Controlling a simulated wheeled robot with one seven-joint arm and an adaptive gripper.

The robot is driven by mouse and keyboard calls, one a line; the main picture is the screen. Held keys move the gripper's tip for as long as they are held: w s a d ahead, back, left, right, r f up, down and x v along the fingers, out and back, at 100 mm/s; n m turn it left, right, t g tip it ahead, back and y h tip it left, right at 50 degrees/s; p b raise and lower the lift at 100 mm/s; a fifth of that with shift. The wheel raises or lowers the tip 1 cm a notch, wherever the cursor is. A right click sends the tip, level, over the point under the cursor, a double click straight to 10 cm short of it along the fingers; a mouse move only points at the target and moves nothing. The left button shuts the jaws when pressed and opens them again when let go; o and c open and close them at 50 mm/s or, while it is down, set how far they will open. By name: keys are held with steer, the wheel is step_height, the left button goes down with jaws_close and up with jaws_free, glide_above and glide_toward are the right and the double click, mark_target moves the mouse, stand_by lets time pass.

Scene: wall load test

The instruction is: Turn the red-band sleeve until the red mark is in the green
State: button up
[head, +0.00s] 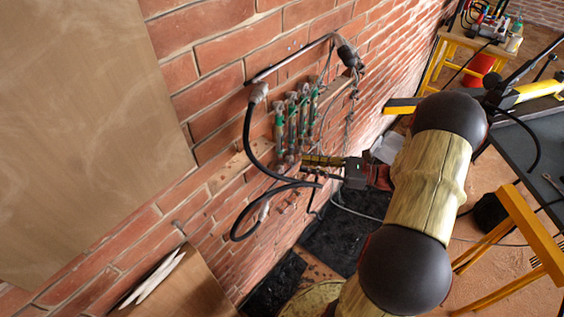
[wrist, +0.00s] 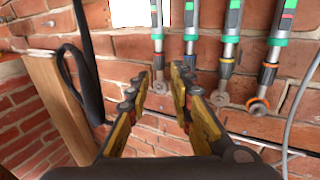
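Several slim upright instruments with green collars hang in a row on the brick wall (head: 290,122). In the wrist view the leftmost instrument (wrist: 157,42) ends between my gripper's fingertips (wrist: 159,82). The fingers are apart, with a gap between them, and I see no contact. To its right is a second instrument (wrist: 191,45), then one with a yellow-orange band (wrist: 227,68), then one with an orange ring (wrist: 260,101). In the head view my gripper (head: 308,160) reaches the row's lower ends.
Black hoses (head: 248,135) loop left of the row, close to my gripper. A wooden board (head: 90,110) covers the wall at left. A grey bench (head: 530,140) with yellow legs stands at right. A thin grey cable (wrist: 302,80) hangs right of the instruments.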

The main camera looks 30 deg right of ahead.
mark_target(280, 160)
steer(key=b+x, duration=0.2)
steer(key=x, duration=0.5)
steer(key=shift+c, duration=0.8)
steer(key=c, duration=0.4)
jaws_close()
